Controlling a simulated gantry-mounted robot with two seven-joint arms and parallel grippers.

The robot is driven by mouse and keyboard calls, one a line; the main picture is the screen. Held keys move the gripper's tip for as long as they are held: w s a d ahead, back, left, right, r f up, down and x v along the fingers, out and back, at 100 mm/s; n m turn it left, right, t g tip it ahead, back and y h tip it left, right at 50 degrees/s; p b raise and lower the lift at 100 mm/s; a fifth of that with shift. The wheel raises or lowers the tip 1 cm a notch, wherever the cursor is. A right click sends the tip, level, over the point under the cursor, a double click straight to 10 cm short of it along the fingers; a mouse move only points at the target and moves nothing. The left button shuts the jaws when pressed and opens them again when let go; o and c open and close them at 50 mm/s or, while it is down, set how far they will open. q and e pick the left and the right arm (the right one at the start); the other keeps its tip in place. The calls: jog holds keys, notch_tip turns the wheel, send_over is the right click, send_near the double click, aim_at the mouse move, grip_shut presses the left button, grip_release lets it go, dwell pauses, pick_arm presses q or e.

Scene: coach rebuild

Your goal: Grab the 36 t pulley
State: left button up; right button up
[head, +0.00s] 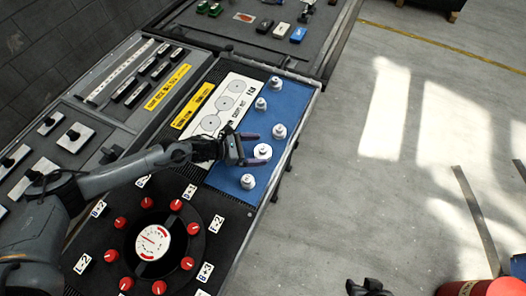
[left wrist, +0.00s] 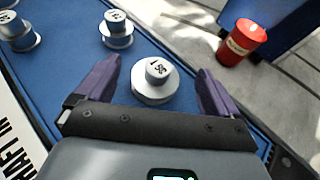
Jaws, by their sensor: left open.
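A white stepped pulley (head: 262,151) stands upright on the blue mat (head: 228,174). In the left wrist view the pulley (left wrist: 155,80) has a dark label on top that seems to read 36, seen turned around. My left gripper (head: 257,149) is open, with its two purple fingers on either side of this pulley. In the left wrist view gaps show between the pulley and both fingers of the gripper (left wrist: 154,88). A dark shape at the bottom edge, likely my right gripper (head: 369,287), is partly cut off; its jaws are unclear.
Other white pulleys stand close by on the mat, one behind (head: 279,131) and one in front (head: 248,181). A white diagram panel (head: 222,103) lies left of them. A round dial with red knobs (head: 153,241) is nearer. A red canister (left wrist: 243,42) stands on the floor.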

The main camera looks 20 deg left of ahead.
aim_at(261, 149)
pick_arm(q)
jog(key=shift+x, duration=2.55)
jog(key=shift+a+f, duration=0.1)
jog(key=shift+a, duration=0.05)
jog(key=shift+c, duration=0.4)
jog(key=c, duration=1.1)
jog(key=shift+o, duration=0.2)
